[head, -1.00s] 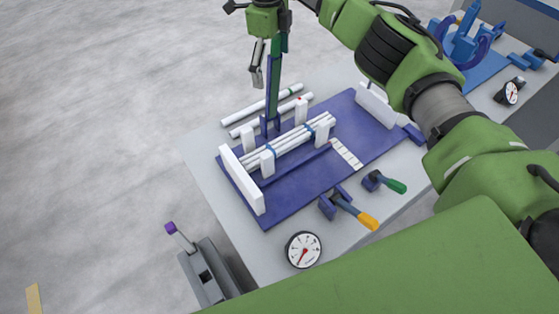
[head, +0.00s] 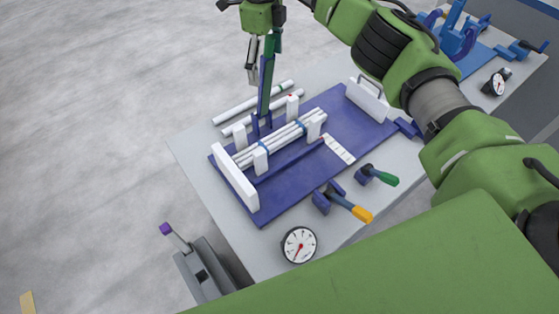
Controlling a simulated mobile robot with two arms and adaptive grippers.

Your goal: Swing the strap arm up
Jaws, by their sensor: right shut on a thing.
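The strap arm (head: 266,88), a long blue bar with a green strip along it, stands nearly upright from its blue pivot bracket (head: 256,126) behind the pipe bundle. My right gripper (head: 261,60) is at the top of the picture, shut on the upper end of the strap arm; one grey finger shows to the left of the bar and the other is partly hidden. White pipes (head: 280,138) lie bundled between white posts on the blue base plate (head: 300,190). My left gripper is not in view.
Two loose white pipes (head: 238,108) lie behind the bundle. White end blocks (head: 235,180) stand at the plate's ends. Yellow-handled (head: 352,208) and green-handled (head: 380,176) clamps and a dial gauge (head: 299,245) sit along the near edge. My right arm spans the upper right.

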